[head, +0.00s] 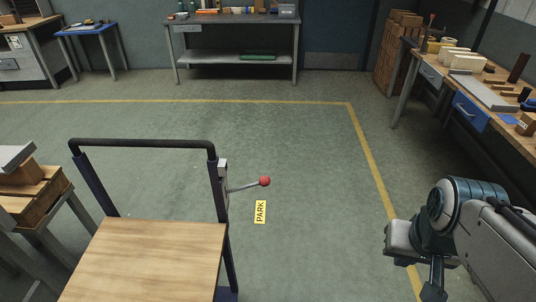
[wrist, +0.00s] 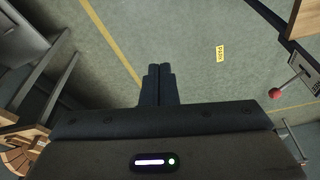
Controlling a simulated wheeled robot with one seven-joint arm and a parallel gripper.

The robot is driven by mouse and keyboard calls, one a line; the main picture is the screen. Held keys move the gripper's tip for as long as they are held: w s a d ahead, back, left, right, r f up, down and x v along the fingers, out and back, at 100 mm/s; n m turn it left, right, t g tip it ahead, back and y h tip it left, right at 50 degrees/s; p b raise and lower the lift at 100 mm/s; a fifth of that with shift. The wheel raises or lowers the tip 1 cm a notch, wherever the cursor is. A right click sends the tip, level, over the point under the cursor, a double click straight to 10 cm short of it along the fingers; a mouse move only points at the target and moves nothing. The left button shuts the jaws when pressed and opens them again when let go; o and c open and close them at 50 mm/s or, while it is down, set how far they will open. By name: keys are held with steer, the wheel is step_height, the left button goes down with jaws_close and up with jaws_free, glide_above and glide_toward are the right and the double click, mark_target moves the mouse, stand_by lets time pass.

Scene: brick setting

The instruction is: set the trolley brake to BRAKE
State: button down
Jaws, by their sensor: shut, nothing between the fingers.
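The trolley (head: 150,258) has a wooden deck and a black handle bar, and stands at the lower left of the head view. Its brake lever (head: 245,187) sticks out to the right from a plate on the right handle post, tilted slightly up, ending in a red knob (head: 265,181). The red knob also shows at the right of the wrist view (wrist: 276,93), beside a plate whose lettering I cannot read. My gripper (wrist: 158,68) is shut and empty, its fingers apart from the knob. In the head view my arm is at the lower right, well clear of the lever.
A yellow PARK label (head: 260,212) lies on the floor just right of the trolley. A workbench (head: 440,80) with tools and a blue drawer stands at the right. A wooden crate on a stand (head: 40,200) is at the left. The floor between lever and arm is clear.

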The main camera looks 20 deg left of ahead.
steer(key=w+a+r+n+h+p, duration=0.1)
steer(key=w+a+r, duration=0.1)
steer(key=w+a, duration=0.6)
steer(key=w+a+r+n+p, duration=0.1)
steer(key=w+a+r, duration=0.2)
steer(key=w+a, duration=0.45)
steer(key=w+a+f+t+p, duration=0.1)
steer(key=w+a+f, duration=0.1)
steer(key=a, duration=0.9)
steer(key=w+a+f+n, duration=0.1)
steer(key=w+a+f, duration=0.1)
steer(key=a, duration=1)
steer(key=shift+a+n+t+p, duration=0.15)
steer(key=shift+n+t+p, duration=0.15)
steer(key=shift+t+p, duration=0.1)
steer(key=shift+f, duration=0.15)
steer(key=p, duration=0.2)
glide_above(261, 178)
steer(key=s+a, duration=0.3)
step_height(261, 178, down, 9)
steer(key=shift+w+d+f+p, duration=0.4)
steer(key=shift+d+f, duration=0.25)
steer(key=shift+f, duration=0.15)
steer(key=shift+w+d+f+p, duration=0.35)
steer(key=shift+d+f, duration=0.25)
steer(key=shift+f, duration=0.2)
